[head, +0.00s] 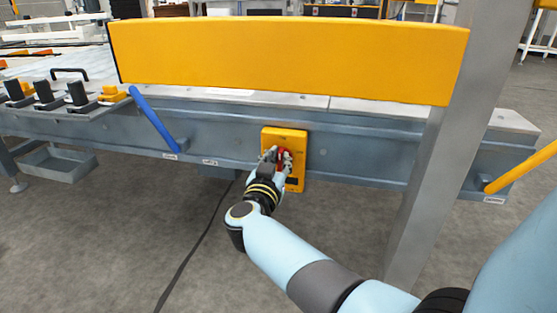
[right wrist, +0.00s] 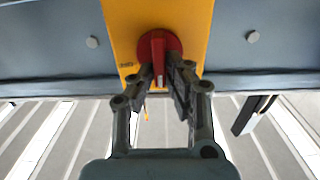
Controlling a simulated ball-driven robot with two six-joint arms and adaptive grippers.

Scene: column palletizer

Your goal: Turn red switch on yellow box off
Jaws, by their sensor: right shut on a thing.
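The yellow box (head: 297,139) is fixed to the side of the grey conveyor frame, near the middle of the head view. It also fills the upper middle of the right wrist view (right wrist: 196,22). The red switch (right wrist: 158,48) is a round red knob with a raised handle, on the face of the box. My right gripper (head: 279,157) reaches up to the box and partly hides the switch in the head view. In the right wrist view its fingers (right wrist: 163,72) are shut around the handle, one on each side. My left gripper is not in view.
A long yellow guard panel (head: 290,55) runs above the box. A grey metal post (head: 440,150) stands to the right of my forearm. A blue lever (head: 152,118) and a yellow bar (head: 522,167) stick out from the frame. A cable lies on the open floor.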

